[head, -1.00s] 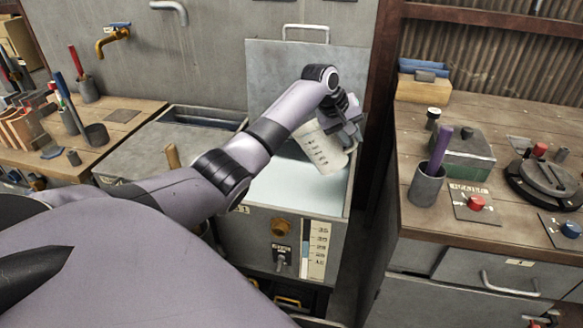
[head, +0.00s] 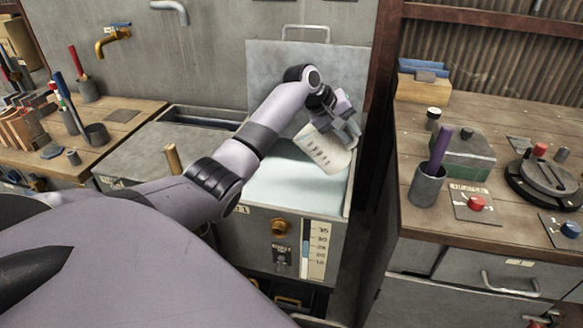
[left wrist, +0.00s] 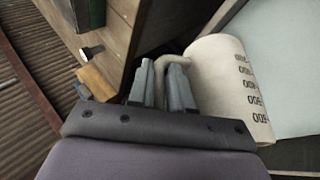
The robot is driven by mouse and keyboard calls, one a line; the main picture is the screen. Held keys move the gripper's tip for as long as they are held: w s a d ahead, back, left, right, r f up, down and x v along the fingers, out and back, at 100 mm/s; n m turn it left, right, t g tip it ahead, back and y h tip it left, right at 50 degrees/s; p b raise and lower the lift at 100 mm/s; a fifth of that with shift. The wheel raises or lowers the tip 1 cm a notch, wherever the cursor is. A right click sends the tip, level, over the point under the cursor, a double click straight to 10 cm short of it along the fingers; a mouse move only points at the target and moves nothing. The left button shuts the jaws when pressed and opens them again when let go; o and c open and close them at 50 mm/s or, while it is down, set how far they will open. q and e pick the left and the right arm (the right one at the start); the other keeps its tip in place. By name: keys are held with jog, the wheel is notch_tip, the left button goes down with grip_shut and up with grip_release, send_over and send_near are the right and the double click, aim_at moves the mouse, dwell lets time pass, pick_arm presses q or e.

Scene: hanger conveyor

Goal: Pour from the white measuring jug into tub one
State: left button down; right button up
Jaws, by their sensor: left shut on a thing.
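The white measuring jug (head: 322,150) is tilted over tub one (head: 262,208), the grey tub with its lid raised at the back. Dark marks run along the jug's side. My left gripper (head: 345,120) is shut on the jug's handle. In the left wrist view the fingers (left wrist: 163,88) close around the handle, and the jug (left wrist: 228,85) lies to their right. Pale liquid (head: 285,185) fills the tub below the jug. The jug's mouth and any stream from it cannot be made out. My right gripper is not in view.
A workbench (head: 405,160) with a dark cup (head: 427,185) and a red button stands close on the right. A closed tub lid (head: 150,150) and a wooden handle (head: 172,158) lie left of the open tub. A gauge (head: 314,248) is on the tub's front.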

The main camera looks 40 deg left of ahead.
pick_arm(q)
jog(key=shift+a+r, duration=0.15)
jog(key=shift+r, duration=0.05)
dwell(0.3)
jog(key=shift+s+a+r+t+h, duration=0.15)
jog(key=shift+t+h, duration=0.15)
jog(key=shift+h, duration=0.2)
jog(key=shift+a, duration=0.1)
jog(key=shift+s+a+r+t+h, duration=0.1)
jog(key=shift+s+a+t+h, duration=0.05)
jog(key=shift+a+t+h, duration=0.2)
jog(key=shift+d, duration=0.1)
jog(key=shift+n+h+b, duration=0.25)
jog(key=shift+n+b, duration=0.05)
jog(key=shift+s+a+t, duration=0.15)
jog(key=shift+a+t, duration=0.05)
jog(key=shift+t, duration=0.05)
jog(key=shift+s+a+h, duration=0.1)
jog(key=shift+a+h, duration=0.1)
jog(key=shift+h, duration=0.1)
